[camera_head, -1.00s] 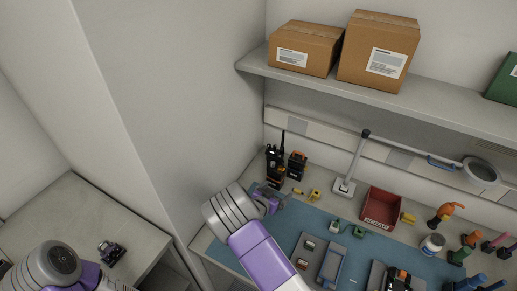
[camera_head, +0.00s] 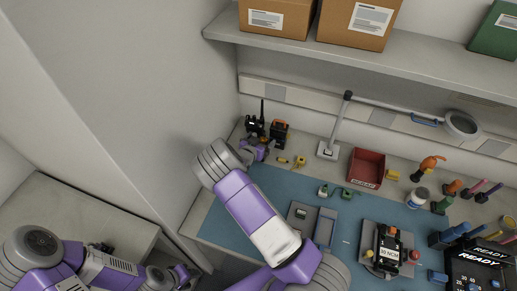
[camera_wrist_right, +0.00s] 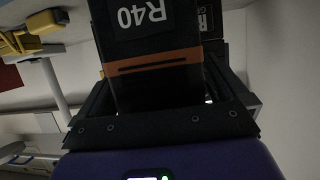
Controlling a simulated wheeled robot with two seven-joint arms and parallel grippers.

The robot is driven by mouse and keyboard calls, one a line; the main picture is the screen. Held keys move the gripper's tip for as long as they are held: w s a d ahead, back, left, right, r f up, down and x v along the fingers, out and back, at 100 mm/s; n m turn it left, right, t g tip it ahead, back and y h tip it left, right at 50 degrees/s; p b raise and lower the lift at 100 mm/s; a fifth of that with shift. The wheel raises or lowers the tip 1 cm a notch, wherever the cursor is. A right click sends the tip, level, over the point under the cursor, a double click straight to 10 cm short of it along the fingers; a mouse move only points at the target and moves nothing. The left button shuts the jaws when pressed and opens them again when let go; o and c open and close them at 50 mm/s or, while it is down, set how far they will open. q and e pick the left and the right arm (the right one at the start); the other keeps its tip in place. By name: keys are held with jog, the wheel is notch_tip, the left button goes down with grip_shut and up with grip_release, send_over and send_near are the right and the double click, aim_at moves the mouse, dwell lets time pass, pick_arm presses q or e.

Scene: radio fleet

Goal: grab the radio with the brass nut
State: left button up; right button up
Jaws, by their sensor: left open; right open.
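A black radio with an antenna (camera_head: 255,126) stands at the back left of the bench. A second black radio with an orange top (camera_head: 279,132) stands just right of it. No brass nut can be made out on either. My right gripper (camera_head: 259,150) is open, low in front of the antenna radio. In the right wrist view, a black radio body (camera_wrist_right: 155,85) with an "R40" label and an orange band lies between the open fingers; contact is unclear. My left gripper (camera_head: 180,274) is open and empty, at the lower left, away from the radios.
Small yellow parts (camera_head: 299,161) lie right of the radios. A white lamp stand (camera_head: 328,150) and red bin (camera_head: 367,168) stand farther right. A black device sits on a grey fixture (camera_head: 372,232) on the blue mat (camera_head: 270,190). A shelf (camera_head: 400,65) with boxes overhangs the back.

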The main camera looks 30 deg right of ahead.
jog(key=c, duration=1.2)
jog(key=shift+r, duration=0.1)
jog(key=shift+c, duration=0.2)
